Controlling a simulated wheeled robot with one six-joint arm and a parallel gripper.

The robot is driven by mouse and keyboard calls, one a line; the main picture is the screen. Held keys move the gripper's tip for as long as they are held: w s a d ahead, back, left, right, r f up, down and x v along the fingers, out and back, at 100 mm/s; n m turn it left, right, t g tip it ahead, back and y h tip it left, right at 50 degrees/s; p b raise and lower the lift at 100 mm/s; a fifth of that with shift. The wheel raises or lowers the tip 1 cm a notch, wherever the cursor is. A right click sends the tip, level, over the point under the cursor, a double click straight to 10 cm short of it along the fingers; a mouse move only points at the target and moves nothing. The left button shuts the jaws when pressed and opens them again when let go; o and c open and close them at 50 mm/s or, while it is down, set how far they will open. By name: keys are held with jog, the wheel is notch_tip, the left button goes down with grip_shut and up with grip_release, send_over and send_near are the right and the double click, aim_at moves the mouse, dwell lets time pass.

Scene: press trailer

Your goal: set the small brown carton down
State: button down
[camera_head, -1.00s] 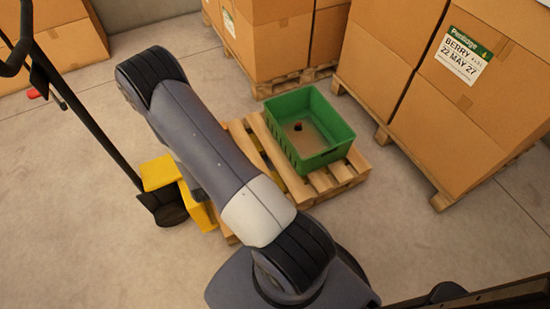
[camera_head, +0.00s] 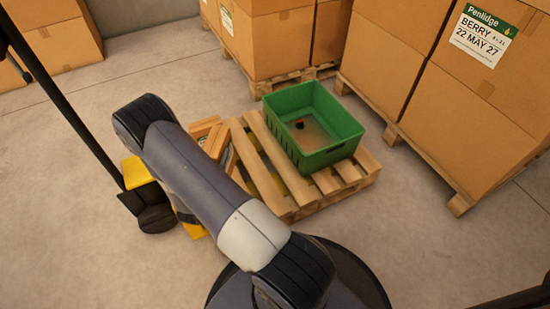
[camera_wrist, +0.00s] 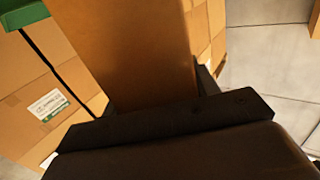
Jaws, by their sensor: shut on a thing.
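The small brown carton (camera_wrist: 130,45) fills the upper middle of the wrist view as a plain brown face. My gripper (camera_wrist: 155,92) is shut on it, with dark jaws at its two sides. The carton's far end is cut off by the picture's top edge, and I see no surface touching it. In the head view, my arm hides my gripper. A brown shape (camera_head: 208,132) shows just past my forearm, beside the pallet; I cannot tell for sure whether it is the carton.
A green crate (camera_head: 335,153) with a small dark and red thing inside stands on a wooden pallet (camera_head: 262,170). A yellow and black pallet truck (camera_head: 140,175) is at left. Stacked cartons (camera_head: 478,118) stand on pallets at right and behind. Bare floor (camera_head: 130,75) lies at left.

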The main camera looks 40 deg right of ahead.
jog(key=f+b, duration=0.1)
jog(key=f, duration=0.1)
jog(key=f+m+g+h+b, duration=0.1)
jog(key=f, duration=0.1)
jog(key=s+f+g+b, duration=0.1)
jog(key=f, duration=0.1)
jog(key=shift+s+d+m, duration=0.1)
jog(key=shift+d+m, duration=0.2)
jog(key=shift+d, duration=0.05)
notch_tip(320, 180, down, 10)
jog(key=b, duration=0.5)
jog(key=shift+f, duration=0.15)
jog(key=c, duration=0.9)
grip_release()
jog(key=shift+s+f, duration=0.1)
jog(key=shift+f, duration=0.1)
jog(key=shift+c, duration=0.2)
jog(key=o, duration=0.5)
jog(key=shift+c, duration=0.2)
jog(key=shift+r, duration=0.1)
